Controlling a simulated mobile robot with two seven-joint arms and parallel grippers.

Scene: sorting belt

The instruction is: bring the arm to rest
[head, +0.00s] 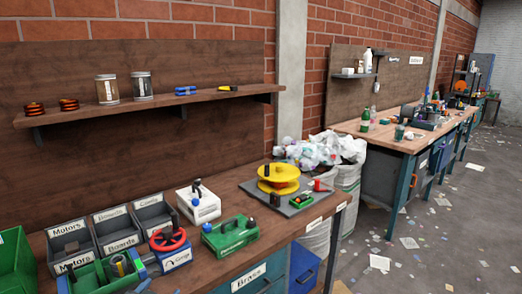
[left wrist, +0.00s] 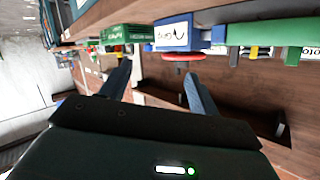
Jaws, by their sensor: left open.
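My left gripper (left wrist: 157,70) shows in the left wrist view with its two blue-grey fingers spread apart. Nothing is between the fingers. The picture there is upside down, and the fingers point towards the workbench. A red handwheel (left wrist: 183,57) on a blue box (left wrist: 190,32) lies beyond the fingertips, apart from them as far as I can tell. In the head view, the same red handwheel (head: 167,239) stands near the front of the bench. My right gripper is not in view.
The wooden workbench (head: 240,207) carries grey bins (head: 110,218), a green box (head: 230,236), a white box (head: 199,204) and a yellow spool (head: 278,180) on a grey tray. A shelf (head: 170,99) with jars hangs above. The floor (head: 440,235) at right is open, with scattered paper.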

